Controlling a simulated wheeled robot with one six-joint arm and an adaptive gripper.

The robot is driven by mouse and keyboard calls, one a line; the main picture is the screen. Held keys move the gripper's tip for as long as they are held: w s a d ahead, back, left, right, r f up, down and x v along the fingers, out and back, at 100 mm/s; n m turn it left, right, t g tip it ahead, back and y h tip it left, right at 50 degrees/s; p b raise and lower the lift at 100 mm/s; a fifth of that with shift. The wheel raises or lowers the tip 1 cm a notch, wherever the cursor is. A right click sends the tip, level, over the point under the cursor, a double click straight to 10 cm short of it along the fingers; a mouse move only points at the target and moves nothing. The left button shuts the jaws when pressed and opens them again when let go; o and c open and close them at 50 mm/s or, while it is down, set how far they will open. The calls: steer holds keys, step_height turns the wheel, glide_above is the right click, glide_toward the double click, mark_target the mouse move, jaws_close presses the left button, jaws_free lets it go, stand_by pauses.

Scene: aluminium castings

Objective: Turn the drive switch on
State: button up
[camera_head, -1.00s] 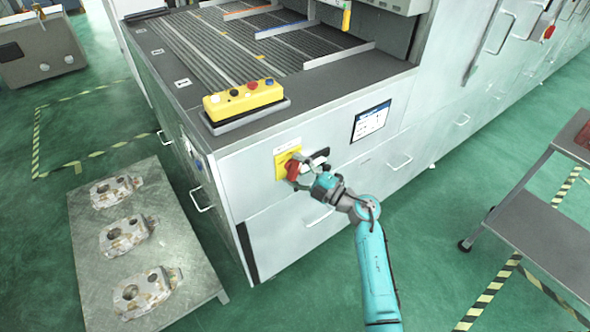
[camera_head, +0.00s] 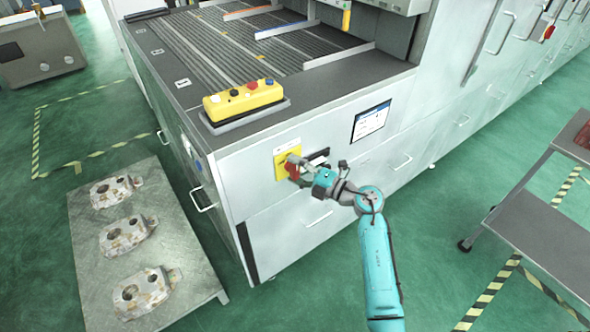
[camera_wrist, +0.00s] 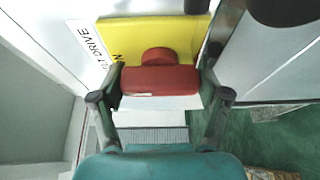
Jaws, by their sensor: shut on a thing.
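The drive switch is a red rotary handle on a yellow plate (camera_head: 281,160) on the front of the grey machine. In the head view its red handle (camera_head: 292,170) is partly covered by my gripper (camera_head: 296,173). In the wrist view the red handle (camera_wrist: 160,80) lies between the two fingers of my gripper (camera_wrist: 160,88), one at each end of it. The yellow plate (camera_wrist: 150,32) is behind it, with a label ending in "DRIVE" beside it. The gripper is shut on the handle. Its exact angle on the plate is hard to read in the head view.
A yellow button box (camera_head: 243,100) sits on the machine top above the switch. A small screen (camera_head: 371,120) is to the right. A table (camera_head: 188,262) with castings stands at left, a grey cart (camera_head: 545,235) at right. Green floor is open between machine and cart.

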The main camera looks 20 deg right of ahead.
steer(key=o, duration=1.2)
steer(key=shift+c, duration=0.2)
steer(key=v, duration=1.2)
